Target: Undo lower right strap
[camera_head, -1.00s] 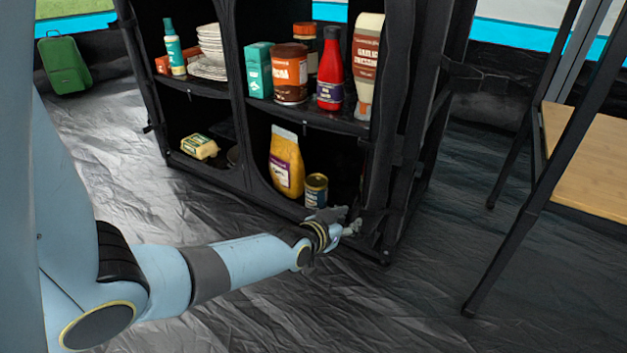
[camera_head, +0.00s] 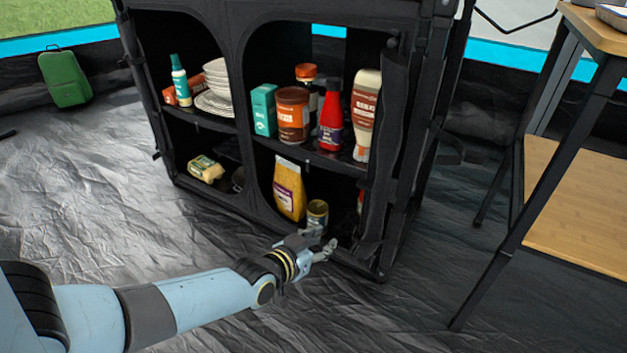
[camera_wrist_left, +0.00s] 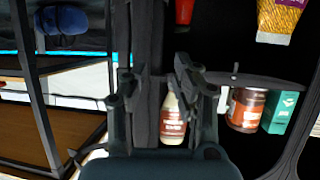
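The black fabric cabinet (camera_head: 245,120) stands ahead with its door openings uncovered. A dark rolled flap runs down the right post (camera_head: 380,170). The lower right strap cannot be told apart from the black fabric around it. My left gripper (camera_head: 326,248) is low in front of the bottom right compartment, just left of the foot of that post. In the left wrist view, the gripper (camera_wrist_left: 158,82) has its fingers apart, with dark fabric of the post (camera_wrist_left: 152,40) showing between them. I see nothing held. My right gripper is not in view.
The bottom right compartment holds a yellow bag (camera_head: 289,188) and a can (camera_head: 317,214). Bottles and jars, including a cocoa tub (camera_head: 292,115), fill the shelf above. A wooden-topped table (camera_head: 575,205) with dark legs stands at right. The floor in front is clear.

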